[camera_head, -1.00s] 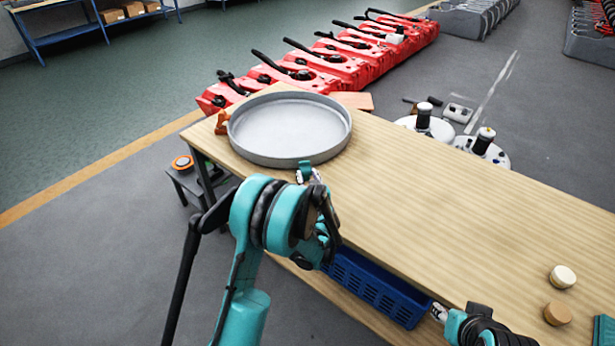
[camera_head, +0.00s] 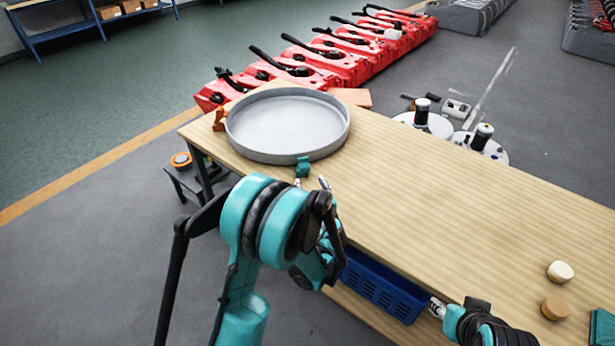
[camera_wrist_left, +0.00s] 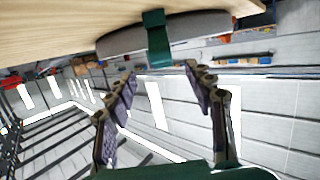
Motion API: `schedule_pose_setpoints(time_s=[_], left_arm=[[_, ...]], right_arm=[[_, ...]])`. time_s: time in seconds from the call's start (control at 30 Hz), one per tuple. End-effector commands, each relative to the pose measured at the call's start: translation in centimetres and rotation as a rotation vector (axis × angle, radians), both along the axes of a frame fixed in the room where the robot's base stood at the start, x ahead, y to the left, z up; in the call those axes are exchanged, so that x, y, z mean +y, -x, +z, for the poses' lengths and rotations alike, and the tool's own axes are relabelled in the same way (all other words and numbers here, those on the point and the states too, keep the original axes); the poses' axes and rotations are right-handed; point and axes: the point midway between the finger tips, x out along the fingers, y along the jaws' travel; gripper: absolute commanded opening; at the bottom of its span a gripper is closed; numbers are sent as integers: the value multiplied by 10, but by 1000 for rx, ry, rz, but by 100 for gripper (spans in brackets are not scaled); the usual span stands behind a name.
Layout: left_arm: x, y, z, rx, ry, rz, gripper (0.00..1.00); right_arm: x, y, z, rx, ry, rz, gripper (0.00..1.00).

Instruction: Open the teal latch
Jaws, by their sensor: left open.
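The teal latch (camera_head: 303,168) sits at the near rim of a round, shallow grey pan (camera_head: 287,156) on the wooden table. In the left wrist view the teal latch (camera_wrist_left: 157,40) stands upright across the grey rim (camera_wrist_left: 205,30). My left gripper (camera_wrist_left: 161,75) is open, its two fingers apart just below the latch in that view, with nothing between them. In the head view my left arm hides most of it; a fingertip shows close to the right of the latch. My right gripper (camera_head: 437,307) is at the table's front edge, mostly cut off from clear view.
An orange latch (camera_head: 219,120) is at the pan's left side. A blue crate (camera_head: 380,287) is below the table's front edge. Two round pieces, pale (camera_head: 560,272) and tan (camera_head: 555,308), lie at the right. The table's middle (camera_head: 430,190) is clear.

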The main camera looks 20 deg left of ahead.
Motion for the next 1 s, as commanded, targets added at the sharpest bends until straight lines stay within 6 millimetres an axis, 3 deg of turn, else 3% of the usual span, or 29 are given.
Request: schedule_pose_setpoints(time_s=[0.1,0.3,0.83,1.0], left_arm=[[-12,18,5,0,0,-3,53],[-21,34,10,0,0,-1,53],[-21,36,11,1,1,0,53],[-13,46,21,59,6,2,53]], right_arm=[[0,0,0,0,0,0,40],[0,0,0,0,0,0,40],[0,0,0,0,0,0,40],[0,0,0,0,0,0,40]])
